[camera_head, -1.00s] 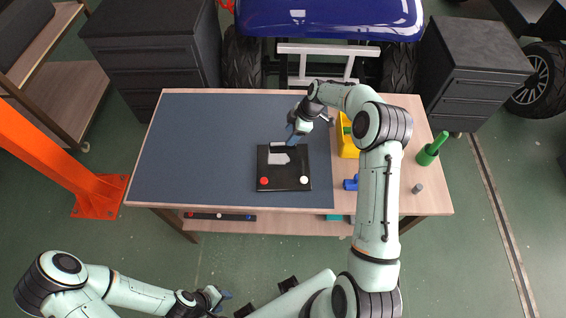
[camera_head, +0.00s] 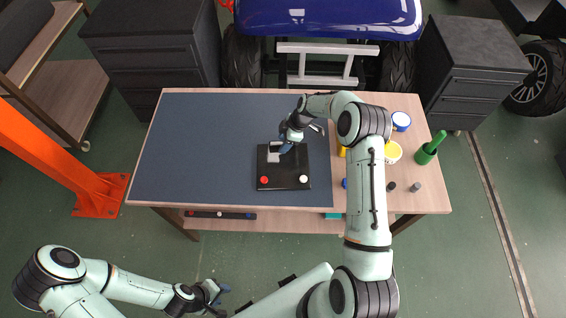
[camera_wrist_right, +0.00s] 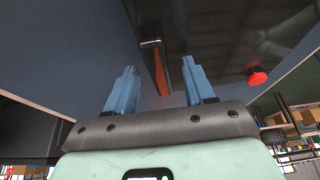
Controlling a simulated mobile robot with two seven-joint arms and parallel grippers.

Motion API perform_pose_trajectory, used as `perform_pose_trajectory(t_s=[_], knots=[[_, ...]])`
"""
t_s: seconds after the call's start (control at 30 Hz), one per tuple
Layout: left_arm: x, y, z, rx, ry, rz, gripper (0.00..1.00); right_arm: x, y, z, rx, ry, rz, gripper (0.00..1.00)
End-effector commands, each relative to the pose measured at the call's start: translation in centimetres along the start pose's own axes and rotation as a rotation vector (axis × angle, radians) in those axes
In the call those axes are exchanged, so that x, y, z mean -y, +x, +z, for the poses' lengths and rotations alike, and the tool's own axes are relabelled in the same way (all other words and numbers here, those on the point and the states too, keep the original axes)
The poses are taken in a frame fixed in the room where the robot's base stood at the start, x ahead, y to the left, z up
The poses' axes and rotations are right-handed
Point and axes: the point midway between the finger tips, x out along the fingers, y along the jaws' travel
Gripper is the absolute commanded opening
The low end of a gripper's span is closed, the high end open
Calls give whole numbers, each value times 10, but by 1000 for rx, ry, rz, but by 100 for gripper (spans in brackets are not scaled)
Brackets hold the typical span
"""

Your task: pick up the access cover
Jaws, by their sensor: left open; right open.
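The access cover appears to be the black flat panel (camera_head: 283,180) on the dark mat. It has a red knob (camera_head: 264,180), a white knob (camera_head: 304,179) and a pale patch near its far edge. My right gripper (camera_head: 287,146) is open at the panel's far edge, hiding part of it. In the right wrist view, its blue fingers (camera_wrist_right: 160,82) stand apart with nothing held between them. The dark panel surface and the red knob (camera_wrist_right: 257,78) lie beyond them. Contact cannot be told. My left gripper (camera_head: 221,291) is open and empty, in front of the table.
The dark mat (camera_head: 210,140) is clear left of the panel. At the table's right are a yellow round container (camera_head: 392,152), a blue-rimmed round item (camera_head: 401,120) and a green item (camera_head: 430,149). A blue vehicle (camera_head: 330,15) stands behind the table.

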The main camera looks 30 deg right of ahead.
Motion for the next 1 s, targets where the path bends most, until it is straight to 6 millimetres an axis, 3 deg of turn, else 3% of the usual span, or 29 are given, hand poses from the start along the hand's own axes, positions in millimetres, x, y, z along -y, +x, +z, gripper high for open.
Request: perform_pose_trajectory(t_s=[0.53, 0.7, 1.0], knots=[[4, 7, 4, 6, -2, -2, 43, 0, 4, 2, 0, 1, 0, 53], [4, 6, 4, 5, -2, -2, 43, 0, 4, 2, 0, 0, 0, 0], [3, 5, 3, 5, -2, -2, 43, 0, 3, 1, -1, 0, 0, 0]])
